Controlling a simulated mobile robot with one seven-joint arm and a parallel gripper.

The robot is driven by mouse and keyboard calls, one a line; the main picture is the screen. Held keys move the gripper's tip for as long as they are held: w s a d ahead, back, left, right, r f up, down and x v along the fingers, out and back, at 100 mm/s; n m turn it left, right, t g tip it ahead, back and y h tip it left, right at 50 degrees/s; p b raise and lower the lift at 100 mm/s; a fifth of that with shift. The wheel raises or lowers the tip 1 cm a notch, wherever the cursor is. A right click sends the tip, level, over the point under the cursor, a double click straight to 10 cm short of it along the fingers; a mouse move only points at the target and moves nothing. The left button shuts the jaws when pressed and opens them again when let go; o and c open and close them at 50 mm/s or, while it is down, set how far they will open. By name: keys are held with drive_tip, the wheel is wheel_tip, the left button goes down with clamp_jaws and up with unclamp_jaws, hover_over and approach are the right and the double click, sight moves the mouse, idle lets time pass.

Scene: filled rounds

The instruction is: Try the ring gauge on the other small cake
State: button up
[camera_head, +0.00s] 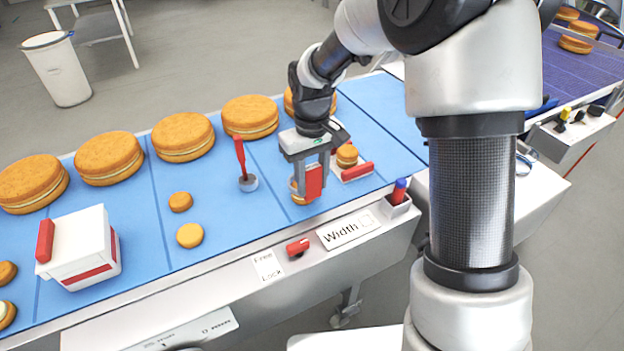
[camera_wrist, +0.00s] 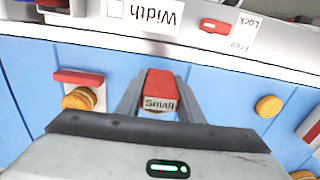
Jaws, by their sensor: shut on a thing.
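My gripper (camera_head: 305,172) points down over the blue belt, shut on the red block of the ring gauge (camera_head: 314,182), whose face reads "Small" in the wrist view (camera_wrist: 160,92). A small filled cake (camera_head: 297,188) shows at the left of the gauge, partly behind the fingers. I cannot tell whether the gauge is around it or beside it. The wrist view hides this cake. Another small filled cake (camera_head: 347,154) stands behind and to the right, by a white piece with a red bar (camera_head: 358,171). It also shows in the wrist view (camera_wrist: 80,97).
A red-handled tool with a grey disc (camera_head: 249,183) stands left of my gripper. Two small plain rounds (camera_head: 190,235) lie farther left, near a white box (camera_head: 82,247). Large filled rounds (camera_head: 182,136) line the belt's back. A red lever (camera_head: 297,247) and "Width" label (camera_head: 345,231) sit in front.

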sight(312, 166)
drive_tip(key=shift+f+b, duration=1.45)
drive_tip(key=shift+f, duration=0.9)
idle(1.1)
drive_tip(key=shift+r+p, duration=3.65)
drive_tip(key=shift+r, duration=1.3)
